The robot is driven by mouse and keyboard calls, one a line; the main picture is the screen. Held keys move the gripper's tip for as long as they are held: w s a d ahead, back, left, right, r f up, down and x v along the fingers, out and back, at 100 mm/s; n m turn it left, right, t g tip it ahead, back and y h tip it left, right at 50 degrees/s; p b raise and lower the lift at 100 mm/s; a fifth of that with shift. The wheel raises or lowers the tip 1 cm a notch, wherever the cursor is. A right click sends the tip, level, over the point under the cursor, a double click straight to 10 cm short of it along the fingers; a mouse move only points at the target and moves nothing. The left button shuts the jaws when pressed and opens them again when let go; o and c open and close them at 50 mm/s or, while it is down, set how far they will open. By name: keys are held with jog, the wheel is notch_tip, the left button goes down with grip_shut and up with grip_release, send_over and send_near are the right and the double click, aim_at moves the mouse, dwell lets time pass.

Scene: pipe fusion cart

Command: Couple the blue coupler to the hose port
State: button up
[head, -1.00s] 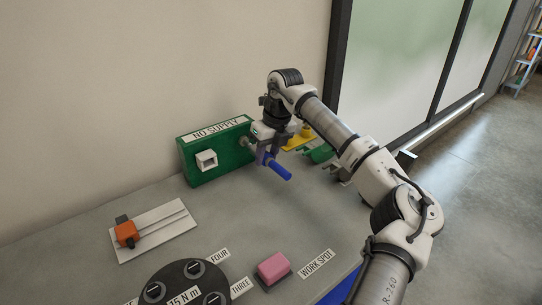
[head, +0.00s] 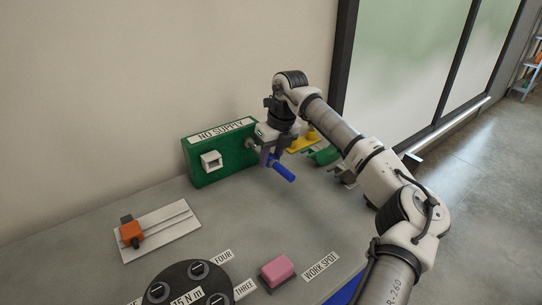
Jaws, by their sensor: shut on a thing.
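My gripper (head: 268,155) is shut on the blue coupler (head: 283,171), a blue cylinder that slants down to the right in front of the green supply box (head: 205,176). The fingers cover part of the coupler's far end. The box stands against the wall with a label ending in SUPPLY on top. The hose port (head: 249,143) is a small round grey fitting on the right of its front face. The coupler's far end is close to the port, just left of the fingers; I cannot tell whether they touch.
A white square socket (head: 211,160) sits on the box's left. Green (head: 324,156) and yellow (head: 302,142) items stand behind my arm. An orange block on a white rail plate (head: 178,222), a dark round dial (head: 190,285) and a pink block (head: 277,270) lie nearer. The middle bench is clear.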

jog(key=shift+w+a+r+p, duration=0.1)
jog(key=shift+w+a+p, duration=0.5)
jog(key=shift+w, duration=0.25)
jog(key=shift+w+a+p, duration=0.35)
jog(key=shift+w+a, duration=0.3)
jog(key=shift+w, duration=0.15)
jog(key=o, duration=1.2)
jog(key=b+v, duration=0.2)
jog(key=v, duration=1.1)
jog(key=shift+r, duration=0.4)
jog(key=shift+d+f, duration=0.1)
